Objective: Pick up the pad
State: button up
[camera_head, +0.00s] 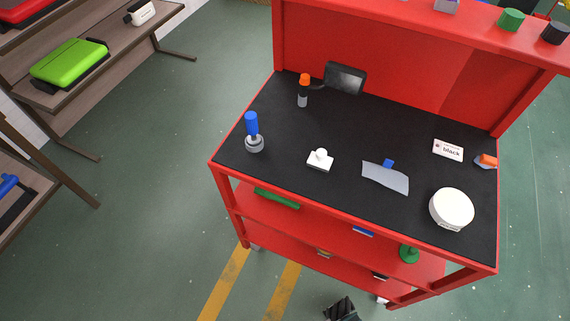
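The pad is not labelled, and I cannot tell for sure which object it is. A round white disc-shaped object (452,208) lies at the right front of the cart's black top. A small white block with a round knob (320,161) lies near the front middle of the top. Both lie apart from the things around them. My gripper (342,308) shows as a dark shape at the bottom edge, low in front of the cart and away from both white objects. Its fingers are too small and cut off to read.
The red cart's black top (350,125) also holds a blue-handled tool (252,130), an orange-capped bottle (303,88), a grey scraper (385,178), a label card (448,150) and a dark box (345,78). A raised red shelf (420,22) runs behind. Floor is open at left.

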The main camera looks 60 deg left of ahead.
aim_at(318, 159)
jog(key=u, duration=0.45)
jog(key=l+u, duration=0.1)
jog(key=u, duration=0.8)
jog(key=l+u, duration=0.1)
jog(key=u, duration=0.8)
jog(key=i+j+z, duration=0.4)
jog(key=j, duration=0.2)
jog(key=j+z, duration=0.2)
jog(key=j, duration=0.1)
